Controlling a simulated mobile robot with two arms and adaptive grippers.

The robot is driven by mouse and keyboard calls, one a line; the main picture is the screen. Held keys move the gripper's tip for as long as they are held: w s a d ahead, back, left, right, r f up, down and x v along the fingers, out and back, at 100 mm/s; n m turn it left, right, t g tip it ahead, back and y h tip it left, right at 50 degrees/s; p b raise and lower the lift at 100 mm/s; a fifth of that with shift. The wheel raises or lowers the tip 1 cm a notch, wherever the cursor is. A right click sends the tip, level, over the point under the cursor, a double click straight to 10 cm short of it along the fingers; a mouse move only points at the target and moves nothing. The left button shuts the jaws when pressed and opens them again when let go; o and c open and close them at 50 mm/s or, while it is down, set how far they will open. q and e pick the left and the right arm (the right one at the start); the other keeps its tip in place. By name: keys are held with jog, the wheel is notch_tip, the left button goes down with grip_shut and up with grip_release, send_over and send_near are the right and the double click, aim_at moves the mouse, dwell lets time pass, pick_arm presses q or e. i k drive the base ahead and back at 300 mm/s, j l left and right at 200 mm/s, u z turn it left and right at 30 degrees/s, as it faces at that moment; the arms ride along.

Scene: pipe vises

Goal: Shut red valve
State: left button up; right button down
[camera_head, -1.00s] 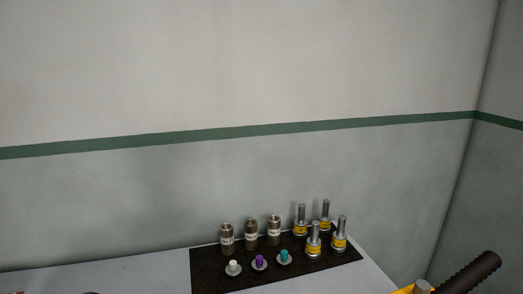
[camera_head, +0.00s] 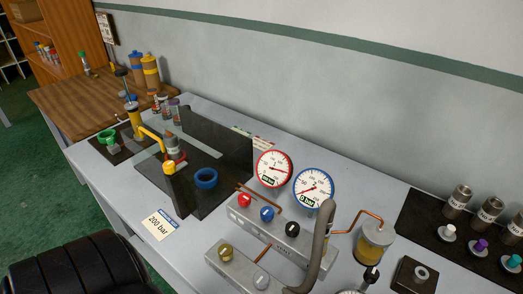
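A red valve knob (camera_head: 244,200) sits at the left end of a grey manifold block (camera_head: 272,232) on the bench. A blue knob (camera_head: 267,214) and a black knob (camera_head: 292,229) stand to its right on the same block. A red-rimmed gauge (camera_head: 272,168) and a blue-rimmed gauge (camera_head: 313,188) stand behind the block. The blue-rimmed gauge's display seems to read 0 bar; the other reading is too small to tell. Whether the red valve is open or shut cannot be told. Neither of my grippers is in view.
A lower grey block (camera_head: 240,270) with a yellow knob stands in front. A grey curved lever or hose (camera_head: 322,245) rises beside the manifold. A dark panel (camera_head: 216,140) and blue ring (camera_head: 206,178) are left. A "200 bar" card (camera_head: 160,224) lies near the front edge.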

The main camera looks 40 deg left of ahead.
aim_at(244, 199)
jog(key=u, duration=1.05)
